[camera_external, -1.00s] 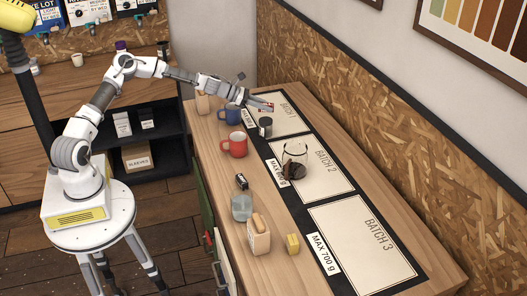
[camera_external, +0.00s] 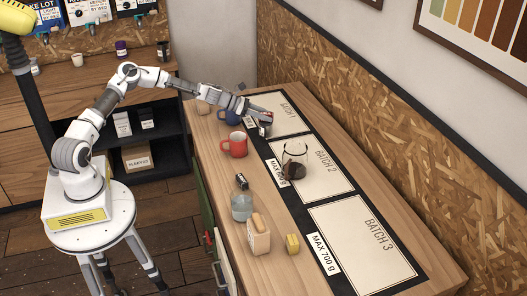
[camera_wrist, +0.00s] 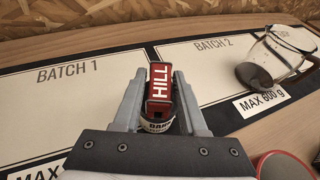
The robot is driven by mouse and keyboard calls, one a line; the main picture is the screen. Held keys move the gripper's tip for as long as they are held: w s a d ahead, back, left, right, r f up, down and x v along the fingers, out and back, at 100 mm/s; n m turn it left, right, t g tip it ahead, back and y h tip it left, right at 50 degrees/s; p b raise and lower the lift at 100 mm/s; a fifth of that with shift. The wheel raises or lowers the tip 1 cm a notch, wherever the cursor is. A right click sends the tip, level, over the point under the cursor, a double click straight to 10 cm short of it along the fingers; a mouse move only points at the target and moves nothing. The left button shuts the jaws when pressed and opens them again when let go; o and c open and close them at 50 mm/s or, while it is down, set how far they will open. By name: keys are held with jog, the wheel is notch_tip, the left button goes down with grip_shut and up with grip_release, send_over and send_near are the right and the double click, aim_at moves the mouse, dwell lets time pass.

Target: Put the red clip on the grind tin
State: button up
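The red clip (camera_wrist: 159,84), with white "HILL" lettering, sits between my gripper's (camera_wrist: 160,78) two fingers in the wrist view. The grind tin (camera_wrist: 157,126), with a pale lettered band, shows just below the clip between the fingers, partly hidden by the clip and gripper. In the external view my gripper (camera_external: 265,118) is right over the tin (camera_external: 265,131), at the near edge of the Batch 1 panel. I cannot tell whether clip and tin touch.
A blue mug (camera_external: 229,115) and a red mug (camera_external: 235,145) stand close on the near side. A glass vessel with dark contents (camera_external: 294,160) stands by Batch 2. A glass jar (camera_external: 242,206), a tan holder (camera_external: 258,236) and a yellow block (camera_external: 292,244) stand farther along. Batch 3 (camera_external: 360,240) is clear.

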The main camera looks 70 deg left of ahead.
jog(key=shift+o, duration=0.9)
jog(key=shift+r, duration=0.15)
jog(key=shift+s+a+r, duration=0.15)
jog(key=v, duration=1.2)
jog(key=s+d+r+m+g, duration=0.2)
jog(key=s+d+m+g, duration=0.25)
jog(key=d+m, duration=0.45)
jog(key=s+d+r+m+g, duration=0.1)
jog(key=s+d+m+g, duration=0.2)
jog(key=s+d+m, duration=0.65)
jog(key=s+d+r+m+y, duration=0.1)
jog(key=s+r+m, duration=0.2)
jog(key=s, duration=0.5)
jog(key=s+d+r+m+y, duration=0.2)
jog(key=s+r+m, duration=0.2)
jog(key=s, duration=0.4)
jog(key=s+d+r+m+y, duration=0.2)
jog(key=s+r+m, duration=0.2)
jog(key=s+m, duration=0.2)
jog(key=shift+s, duration=1.15)
